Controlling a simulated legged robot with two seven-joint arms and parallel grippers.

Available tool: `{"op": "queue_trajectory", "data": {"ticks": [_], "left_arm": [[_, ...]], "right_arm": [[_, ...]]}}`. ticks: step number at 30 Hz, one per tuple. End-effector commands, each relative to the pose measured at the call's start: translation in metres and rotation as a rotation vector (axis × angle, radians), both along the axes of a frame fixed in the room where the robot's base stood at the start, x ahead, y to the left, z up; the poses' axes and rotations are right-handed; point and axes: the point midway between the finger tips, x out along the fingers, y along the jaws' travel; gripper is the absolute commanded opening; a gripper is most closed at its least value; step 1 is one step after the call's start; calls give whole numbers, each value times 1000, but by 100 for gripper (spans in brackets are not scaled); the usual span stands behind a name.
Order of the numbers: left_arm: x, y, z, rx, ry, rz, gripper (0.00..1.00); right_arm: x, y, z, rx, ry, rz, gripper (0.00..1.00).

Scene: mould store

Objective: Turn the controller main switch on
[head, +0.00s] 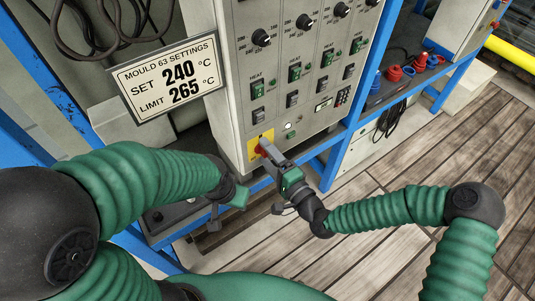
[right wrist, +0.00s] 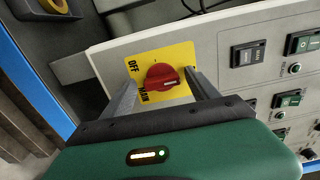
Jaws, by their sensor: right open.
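The controller main switch is a red rotary knob (right wrist: 160,77) on a yellow plate (right wrist: 178,55) lettered OFF and MAIN. In the right wrist view a pale mark shows on the knob's right side. In the head view the knob (head: 264,146) is at the bottom left of the grey controller cabinet (head: 229,110). My right gripper (right wrist: 162,80) is open, with one finger on each side of the knob; gaps show between knob and fingers. It also shows in the head view (head: 270,152). My left gripper (head: 228,207) hangs left of the cabinet's lower edge, its jaw opening unclear.
A sign (head: 168,77) reads SET 240 °C, LIMIT 265 °C. Heat switches (head: 257,88) and dials (head: 261,38) cover the cabinet front. A blue frame (head: 335,155) runs beside it. Red and blue fittings (head: 394,74) sit on a shelf at right. The wooden floor (head: 400,160) is clear.

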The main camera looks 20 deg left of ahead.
Motion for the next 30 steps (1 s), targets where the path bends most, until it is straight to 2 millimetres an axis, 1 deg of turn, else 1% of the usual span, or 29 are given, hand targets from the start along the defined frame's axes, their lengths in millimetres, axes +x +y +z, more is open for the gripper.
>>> {"op": "queue_trajectory", "data": {"ticks": [5, 8, 11, 18, 21, 25, 30], "left_arm": [[0, 0, 1, 0, 0, 0, 36], [0, 0, 3, 0, 0, 0, 36], [0, 0, 6, 0, 0, 0, 36], [0, 0, 11, 0, 0, 0, 36], [0, 0, 12, 0, 0, 0, 36], [0, 0, 22, 0, 0, 0, 36], [0, 0, 23, 0, 0, 0, 36]], "right_arm": [[-3, -3, 0, -1, 1, 1, 69], [-11, -15, 1, -1, 1, 0, 69], [-26, -35, 1, -2, 1, -2, 69], [-70, -91, 0, -1, 4, -3, 69], [-85, -111, 0, 0, 4, -3, 69], [-97, -127, 2, -1, 2, -2, 69], [-103, -133, 0, 1, 1, 0, 69]]}}
